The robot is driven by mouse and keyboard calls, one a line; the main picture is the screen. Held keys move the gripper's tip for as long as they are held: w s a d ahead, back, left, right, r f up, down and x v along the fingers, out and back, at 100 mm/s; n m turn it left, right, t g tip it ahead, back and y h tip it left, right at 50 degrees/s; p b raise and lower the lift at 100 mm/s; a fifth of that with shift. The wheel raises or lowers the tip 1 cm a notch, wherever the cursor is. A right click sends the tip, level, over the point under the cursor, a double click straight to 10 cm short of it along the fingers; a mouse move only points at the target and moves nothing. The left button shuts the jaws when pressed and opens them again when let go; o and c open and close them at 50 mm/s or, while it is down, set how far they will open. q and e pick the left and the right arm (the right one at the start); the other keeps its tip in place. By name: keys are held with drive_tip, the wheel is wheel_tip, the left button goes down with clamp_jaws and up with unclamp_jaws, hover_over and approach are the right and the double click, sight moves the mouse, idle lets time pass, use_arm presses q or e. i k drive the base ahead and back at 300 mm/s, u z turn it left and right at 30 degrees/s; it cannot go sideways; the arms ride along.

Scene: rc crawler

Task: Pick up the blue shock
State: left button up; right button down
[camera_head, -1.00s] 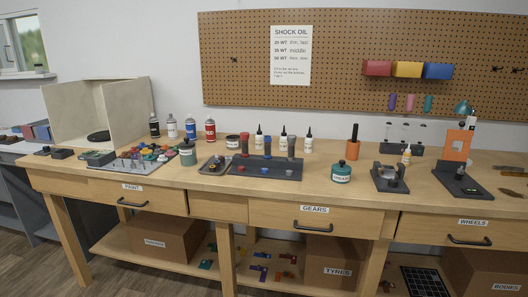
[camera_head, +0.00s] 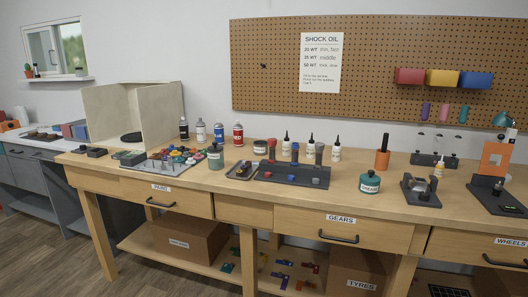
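A dark tray (camera_head: 280,183) lies on the middle of the workbench. Neither of my grippers is in view.
The workbench (camera_head: 240,209) has a bare front strip. Open floor (camera_head: 60,272) lies at lower left.

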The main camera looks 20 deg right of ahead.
sight(295, 146)
drive_tip(key=z, duration=0.6)
drive_tip(key=i, duration=0.9)
drive_tip(key=z, duration=0.15)
